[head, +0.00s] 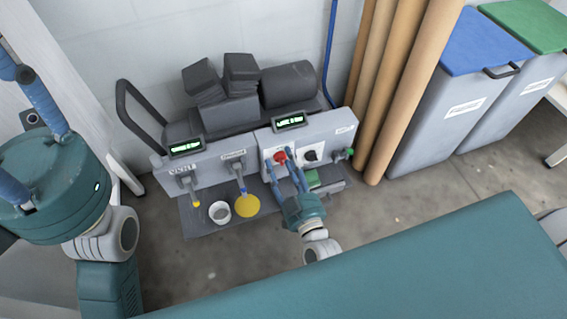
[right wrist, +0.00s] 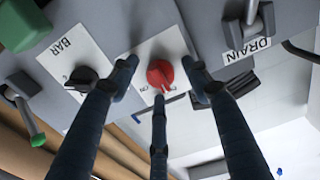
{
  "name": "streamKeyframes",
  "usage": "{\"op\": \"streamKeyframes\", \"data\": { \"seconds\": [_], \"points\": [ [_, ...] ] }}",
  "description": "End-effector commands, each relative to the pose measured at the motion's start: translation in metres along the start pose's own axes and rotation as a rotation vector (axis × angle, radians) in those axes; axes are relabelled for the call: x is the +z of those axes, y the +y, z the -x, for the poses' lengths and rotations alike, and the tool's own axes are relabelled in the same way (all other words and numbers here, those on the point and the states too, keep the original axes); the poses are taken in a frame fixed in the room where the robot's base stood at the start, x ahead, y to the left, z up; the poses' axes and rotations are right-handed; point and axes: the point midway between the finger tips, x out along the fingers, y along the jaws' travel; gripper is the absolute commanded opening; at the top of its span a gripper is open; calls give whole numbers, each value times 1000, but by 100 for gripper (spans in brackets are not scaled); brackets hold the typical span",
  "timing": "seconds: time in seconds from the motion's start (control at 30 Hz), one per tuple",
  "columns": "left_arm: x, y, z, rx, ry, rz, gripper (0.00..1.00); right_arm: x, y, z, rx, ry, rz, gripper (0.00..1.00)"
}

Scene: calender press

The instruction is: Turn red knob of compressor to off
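The compressor is a grey machine with a sloping front panel (head: 212,171) standing low by the wall. Its red knob (head: 280,157) sits on a white plate; in the right wrist view the red knob (right wrist: 160,74) is near the middle, with a pale mark on its lower edge. The small plate lettering is too unclear to read. My right gripper (head: 285,171) is at the panel, its blue fingers spread around the knob with visible gaps at the sides; whether the lower finger touches is unclear. My left gripper (head: 55,165) is at the left edge, away from the compressor, fingertips cut off.
A black knob (head: 310,155) and a green-ended lever (head: 348,152) are right of the red knob. A yellow disc (head: 246,206) and a white cup (head: 220,212) are below left. Brown rolls (head: 398,90) and grey bins (head: 440,125) stand right. A teal surface (head: 430,270) spans the front.

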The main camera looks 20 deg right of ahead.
Motion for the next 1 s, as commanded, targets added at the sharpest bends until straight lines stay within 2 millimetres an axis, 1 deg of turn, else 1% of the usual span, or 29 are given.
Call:
{"op": "streamKeyframes", "data": {
  "seconds": [0.17, 0.27, 0.37, 0.5, 0.6, 0.7, 0.8, 1.0],
  "points": [
    [0, 0, -1, -1, 1, 0, 40, -3, 0, 0, 0, 0, -2, 48],
    [0, 0, -1, -1, 1, 0, 40, -14, -1, 0, 1, 3, -4, 48],
    [0, 0, -1, -1, 1, 0, 40, -31, 0, 0, 2, 4, -3, 48],
    [0, 0, -1, -1, 1, 0, 40, -62, 0, 0, 2, 7, -5, 48],
    [0, 0, -1, -1, 1, 0, 40, -79, 1, 0, 3, 5, -3, 48],
    [0, 0, -1, -1, 1, 0, 40, -91, 1, 0, 1, 3, -3, 48],
    [0, 0, 0, -1, 1, 0, 40, -98, 1, 0, 1, 2, -1, 48],
    [0, 0, 0, -1, 1, 0, 40, -101, 2, 0, 0, 0, 1, 48]
  ]
}}
